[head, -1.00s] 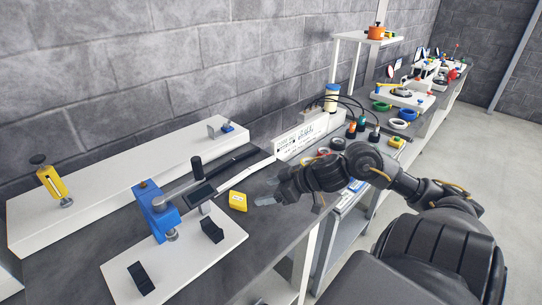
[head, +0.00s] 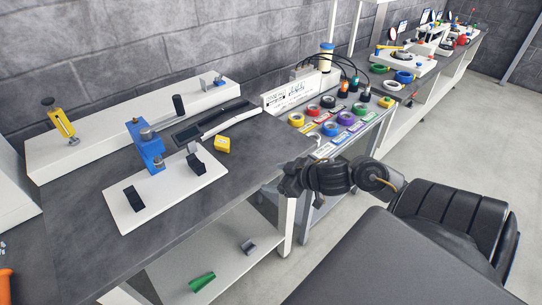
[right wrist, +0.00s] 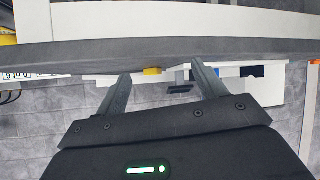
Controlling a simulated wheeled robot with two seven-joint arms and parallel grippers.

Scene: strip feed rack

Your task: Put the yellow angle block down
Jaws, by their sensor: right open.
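The yellow angle block (head: 222,145) rests on the dark bench top, just right of the white plate (head: 135,217) that carries the blue clamp (head: 148,146). Nothing holds it. My right gripper (head: 285,179) is off to the right of the block, by the bench's front edge, apart from it. In the right wrist view its two fingers are spread and empty, and the yellow block (right wrist: 152,71) shows small in the distance beyond the bench edge. My left gripper is not in view.
A long white rail base (head: 100,137) with a yellow clamp (head: 60,118) lies along the wall. Several coloured rolls sit on a side cart (head: 327,150) at right. A green piece (head: 202,282) and a grey piece (head: 248,245) lie on the lower shelf. The bench right of the block is bare.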

